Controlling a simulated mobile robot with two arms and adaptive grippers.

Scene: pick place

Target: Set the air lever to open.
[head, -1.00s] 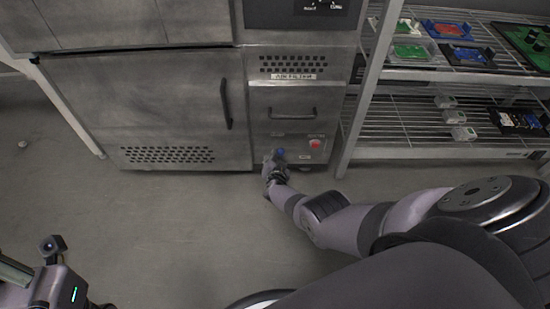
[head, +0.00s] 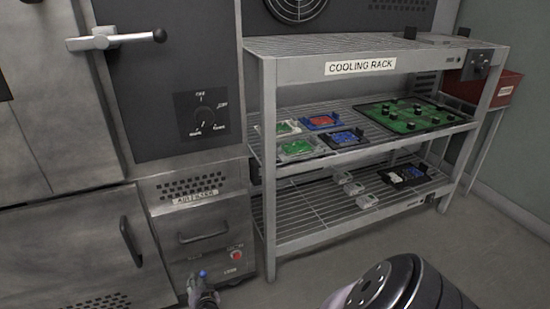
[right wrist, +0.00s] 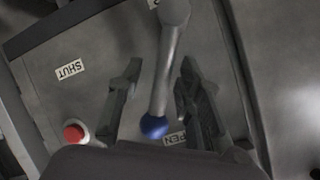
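The air lever (right wrist: 170,70) shows in the right wrist view as a grey bar with a blue ball knob (right wrist: 155,126). The knob end lies at the partly covered "OPEN" label (right wrist: 174,138); the "SHUT" label (right wrist: 70,70) is off to the left. My right gripper (right wrist: 160,92) is open, its fingers apart on either side of the lever with gaps visible. My left gripper is out of view.
A red button (right wrist: 75,133) sits on the same panel, also seen in the head view (head: 236,255). A drawer handle (head: 203,235) is above it. The cooling rack (head: 262,150) with trays stands close on the right. Bare floor lies below the rack.

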